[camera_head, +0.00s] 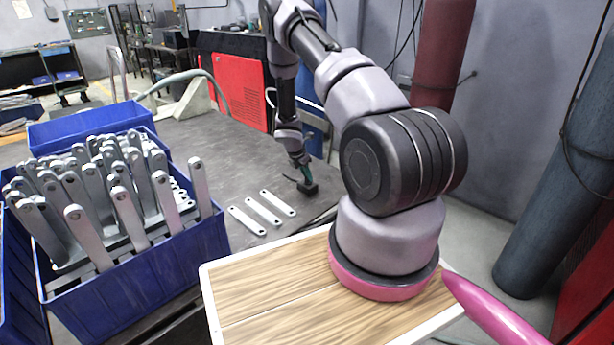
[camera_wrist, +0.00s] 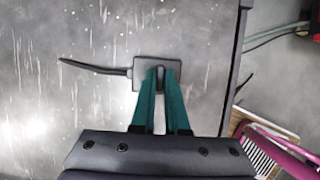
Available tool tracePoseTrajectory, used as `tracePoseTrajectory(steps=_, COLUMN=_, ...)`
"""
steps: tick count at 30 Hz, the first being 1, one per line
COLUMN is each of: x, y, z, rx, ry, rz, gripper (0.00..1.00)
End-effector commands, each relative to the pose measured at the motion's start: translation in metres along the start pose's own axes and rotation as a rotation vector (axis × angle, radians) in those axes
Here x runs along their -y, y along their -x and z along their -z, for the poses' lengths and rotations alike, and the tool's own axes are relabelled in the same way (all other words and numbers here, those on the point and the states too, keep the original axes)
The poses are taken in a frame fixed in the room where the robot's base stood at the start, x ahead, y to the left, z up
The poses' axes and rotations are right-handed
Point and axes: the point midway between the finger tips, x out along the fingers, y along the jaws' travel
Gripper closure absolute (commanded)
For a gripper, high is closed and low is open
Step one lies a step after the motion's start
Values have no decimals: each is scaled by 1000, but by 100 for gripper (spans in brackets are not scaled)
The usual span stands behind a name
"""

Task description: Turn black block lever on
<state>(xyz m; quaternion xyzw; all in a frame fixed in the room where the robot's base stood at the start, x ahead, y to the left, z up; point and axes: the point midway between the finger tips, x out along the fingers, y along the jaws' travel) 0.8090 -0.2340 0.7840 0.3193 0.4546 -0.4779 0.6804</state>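The black block (camera_head: 308,188) sits on the dark table near its right edge. In the wrist view the block (camera_wrist: 141,76) lies flat, with a dark cable running out to the left. A small dark upright lever (camera_wrist: 160,77) stands on the block between my teal fingertips. My gripper (camera_wrist: 162,72) points down at the block and its fingers are close together, shut on the lever. In the head view my gripper (camera_head: 305,174) is right over the block. The fingers hide part of the block and the lever's lower part. The lever's on or off setting cannot be told.
Several flat galvanized brackets (camera_head: 263,210) lie on the table (camera_head: 225,150) left of the block. A blue crate (camera_head: 150,280) full of upright brackets stands at the left, with another blue crate (camera_head: 75,128) behind it. The table is mostly clear behind the block.

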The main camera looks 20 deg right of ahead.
Motion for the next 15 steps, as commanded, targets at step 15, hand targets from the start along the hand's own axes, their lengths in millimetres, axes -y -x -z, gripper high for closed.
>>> tracePoseTrajectory(steps=15, x=-2, y=0, z=0, rx=-1, ry=-110, rz=44, gripper=100)
